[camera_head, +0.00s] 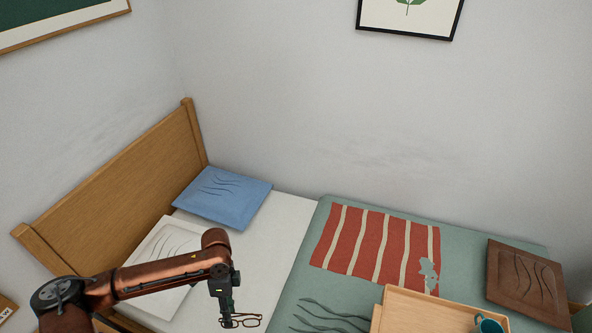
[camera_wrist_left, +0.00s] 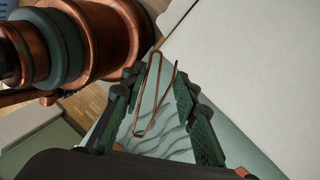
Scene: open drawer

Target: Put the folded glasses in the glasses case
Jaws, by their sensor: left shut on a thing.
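The brown, thin-framed glasses (camera_head: 250,321) hang at the lower middle of the head view, in my left gripper (camera_head: 227,319). In the left wrist view the glasses (camera_wrist_left: 150,98) show as a thin brown frame between the dark green fingers of my left gripper (camera_wrist_left: 157,78), which is shut on them. They are held above the bed, near the line between white sheet and green blanket. I cannot make out the glasses case in either view. My right gripper is not in view.
The bed has a wooden headboard (camera_head: 125,185), a blue pillow (camera_head: 223,197), a white pillow (camera_head: 160,262) and a brown cushion (camera_head: 522,282). A red striped cloth (camera_head: 375,248) lies on the green blanket (camera_head: 310,285). A wooden tray (camera_head: 415,312) with a teal mug (camera_head: 488,326) is at lower right.

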